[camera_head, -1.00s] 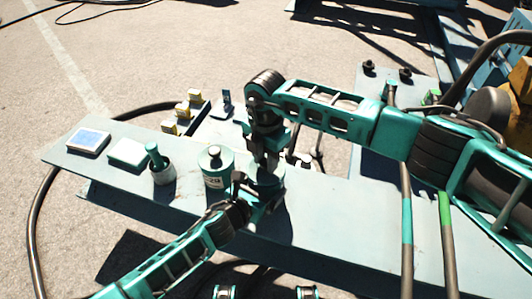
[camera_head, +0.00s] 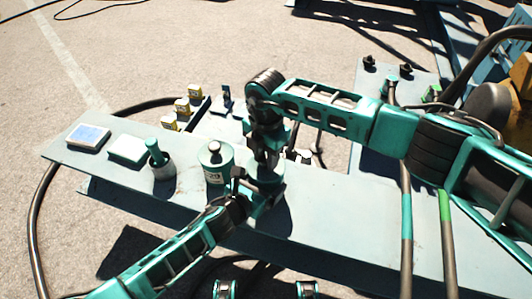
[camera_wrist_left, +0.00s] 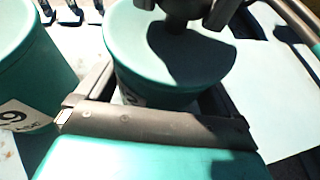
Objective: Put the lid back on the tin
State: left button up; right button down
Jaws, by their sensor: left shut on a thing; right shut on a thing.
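A teal tin (camera_wrist_left: 130,97) with a white label stands between the fingers of my left gripper (camera_wrist_left: 150,100), which is shut around its side. In the head view my left gripper (camera_head: 252,188) reaches it from the front left. The teal lid (camera_wrist_left: 165,55) is at the top of the tin. My right gripper (camera_head: 266,158) comes from above and is shut on the lid's knob, which the fingers hide; it also shows at the top of the left wrist view (camera_wrist_left: 185,12). I cannot tell whether the lid is fully seated or slightly raised.
A second, lidded teal tin (camera_head: 214,172) marked 29 stands close on the left. Farther left are a dark pot with a teal-handled tool (camera_head: 160,168), a teal block (camera_head: 128,149) and a blue-topped box (camera_head: 88,137). The bench (camera_head: 340,205) is clear to the right.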

jog(key=shift+f, duration=0.2)
jog(key=c, duration=0.7)
grip_release()
notch_tip(320, 180, up, 12)
pick_arm(q)
jog(key=o, duration=1.1)
